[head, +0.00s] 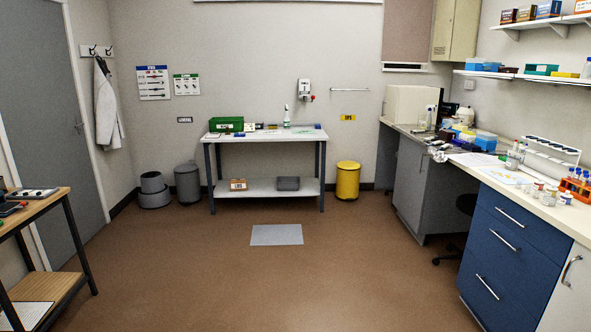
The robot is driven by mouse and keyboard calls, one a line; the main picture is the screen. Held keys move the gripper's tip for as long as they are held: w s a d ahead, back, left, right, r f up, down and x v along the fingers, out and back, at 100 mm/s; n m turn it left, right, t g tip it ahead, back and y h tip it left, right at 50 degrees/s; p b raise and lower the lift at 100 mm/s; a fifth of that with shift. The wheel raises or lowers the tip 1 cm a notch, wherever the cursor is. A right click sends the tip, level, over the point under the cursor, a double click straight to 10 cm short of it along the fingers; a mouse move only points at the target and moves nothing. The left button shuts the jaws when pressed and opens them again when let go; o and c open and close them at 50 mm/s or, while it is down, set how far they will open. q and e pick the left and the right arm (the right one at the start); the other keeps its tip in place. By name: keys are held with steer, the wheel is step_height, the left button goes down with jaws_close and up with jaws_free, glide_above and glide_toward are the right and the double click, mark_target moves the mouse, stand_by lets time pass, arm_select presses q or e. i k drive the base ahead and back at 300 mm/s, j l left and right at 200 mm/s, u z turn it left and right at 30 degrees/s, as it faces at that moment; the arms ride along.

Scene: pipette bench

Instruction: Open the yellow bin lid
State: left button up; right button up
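The yellow bin (347,183) stands on the floor against the back wall, right of the white table. It is a small upright cylinder. Its lid (348,165) is yellow too and appears closed on top. The bin is across the room from me. Neither of my grippers shows in the head view.
A white table (265,137) with a lower shelf stands left of the bin. A lab bench (530,193) with blue drawers runs along the right. A wooden table (40,208) is at the left. A grey mat (276,235) lies on the open brown floor (270,290).

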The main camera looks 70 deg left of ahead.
mark_target(347, 165)
steer(key=u, duration=1.85)
steer(key=z, duration=0.15)
steer(key=i, duration=6.9)
